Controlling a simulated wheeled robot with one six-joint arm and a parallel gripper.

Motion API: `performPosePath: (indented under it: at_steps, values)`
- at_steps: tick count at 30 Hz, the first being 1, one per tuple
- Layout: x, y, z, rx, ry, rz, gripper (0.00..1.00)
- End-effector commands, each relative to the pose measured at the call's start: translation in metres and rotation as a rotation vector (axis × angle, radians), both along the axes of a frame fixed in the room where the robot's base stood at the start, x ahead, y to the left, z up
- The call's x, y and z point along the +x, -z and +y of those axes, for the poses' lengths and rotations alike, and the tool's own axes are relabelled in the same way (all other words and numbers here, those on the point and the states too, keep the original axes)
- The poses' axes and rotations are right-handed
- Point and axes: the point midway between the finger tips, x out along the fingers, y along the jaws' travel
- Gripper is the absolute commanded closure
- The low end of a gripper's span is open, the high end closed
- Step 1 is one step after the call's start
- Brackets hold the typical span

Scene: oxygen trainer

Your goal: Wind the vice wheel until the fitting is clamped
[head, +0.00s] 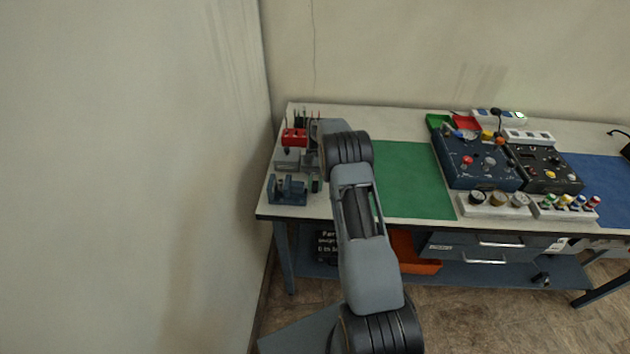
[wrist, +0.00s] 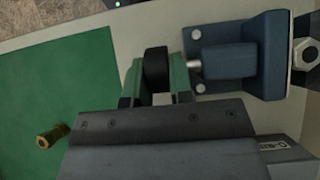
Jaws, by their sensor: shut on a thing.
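The blue vice (head: 288,190) stands at the left front of the bench. It also shows in the wrist view (wrist: 268,55), with a short steel screw running from its body to the black wheel (wrist: 157,66). My gripper (wrist: 157,84) is shut on the wheel, with one green finger on each side of it. A grey hex fitting (wrist: 305,53) shows at the right edge of the wrist view, beside the blue vice plate. Its far side is cut off, so I cannot tell whether the jaws touch it.
A green mat (head: 412,180) lies right of the vice, with a small brass piece (wrist: 52,136) on it in the wrist view. A red block (head: 294,137) stands behind the vice. Control boxes (head: 475,165) stand further right. The wall is close on the left.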

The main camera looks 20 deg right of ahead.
Motion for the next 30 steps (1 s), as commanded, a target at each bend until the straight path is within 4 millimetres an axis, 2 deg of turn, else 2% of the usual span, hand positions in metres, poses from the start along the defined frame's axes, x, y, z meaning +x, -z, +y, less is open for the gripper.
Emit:
performPosePath:
  at_steps: [9, 26, 27, 30]
  values:
    - [-0.0008, 0.0015, -0.0041, 0.054, 0.003, 0.104, 1.0]
    - [-0.0011, 0.0018, -0.0048, 0.066, 0.003, 0.13, 1.0]
    - [-0.0011, 0.0018, -0.0048, 0.066, 0.003, 0.13, 0.78]
    - [-0.0008, 0.0019, -0.0038, 0.065, 0.002, 0.13, 0.68]
